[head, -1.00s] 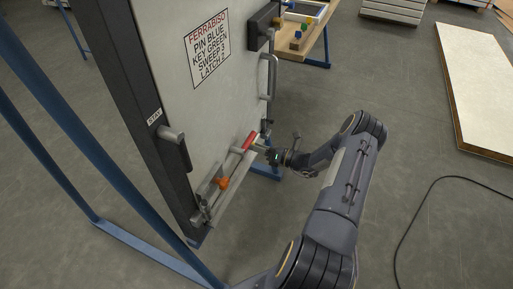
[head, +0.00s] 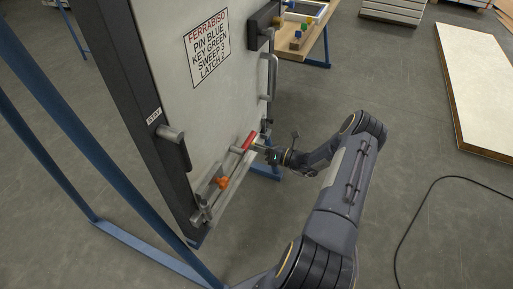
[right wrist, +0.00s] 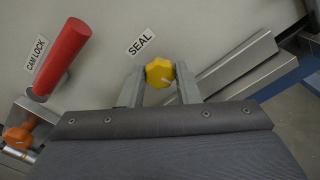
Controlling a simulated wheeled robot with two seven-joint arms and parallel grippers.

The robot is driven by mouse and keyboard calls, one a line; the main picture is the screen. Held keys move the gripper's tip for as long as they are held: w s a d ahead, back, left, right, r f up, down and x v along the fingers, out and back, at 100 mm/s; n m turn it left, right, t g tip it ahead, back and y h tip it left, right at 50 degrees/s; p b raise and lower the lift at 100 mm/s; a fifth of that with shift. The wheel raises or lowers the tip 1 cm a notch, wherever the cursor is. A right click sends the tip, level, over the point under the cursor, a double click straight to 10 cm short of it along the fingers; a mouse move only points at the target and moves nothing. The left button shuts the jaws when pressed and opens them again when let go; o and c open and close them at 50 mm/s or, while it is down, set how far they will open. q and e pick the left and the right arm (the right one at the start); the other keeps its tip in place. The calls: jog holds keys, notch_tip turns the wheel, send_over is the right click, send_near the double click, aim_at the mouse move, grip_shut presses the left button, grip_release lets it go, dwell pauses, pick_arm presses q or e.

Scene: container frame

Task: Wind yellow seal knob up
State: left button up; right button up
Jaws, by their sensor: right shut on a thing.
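The yellow seal knob (right wrist: 159,72) is a small lobed knob with a pale mark, under the SEAL label (right wrist: 140,43) on the grey door panel. My right gripper (right wrist: 159,80) has a finger on each side of the knob and is shut on it. In the head view my right gripper (head: 260,149) is at the lower part of the door, and the knob is hidden there. My left gripper is not in view.
A red cam lock handle (right wrist: 62,55) and an orange knob (right wrist: 19,136) are left of the gripper. A metal rail (right wrist: 235,70) runs close on the right. The door (head: 195,100) carries a grey handle (head: 271,77). A black cable (head: 410,225) lies on the floor.

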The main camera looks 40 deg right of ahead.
jog(key=shift+a+f+n+b, duration=0.1)
jog(key=shift+n+b, duration=11.4)
jog(key=shift+n, duration=4.8)
jog(key=o, duration=1)
jog(key=shift+c, duration=0.2)
jog(key=shift+s, duration=0.1)
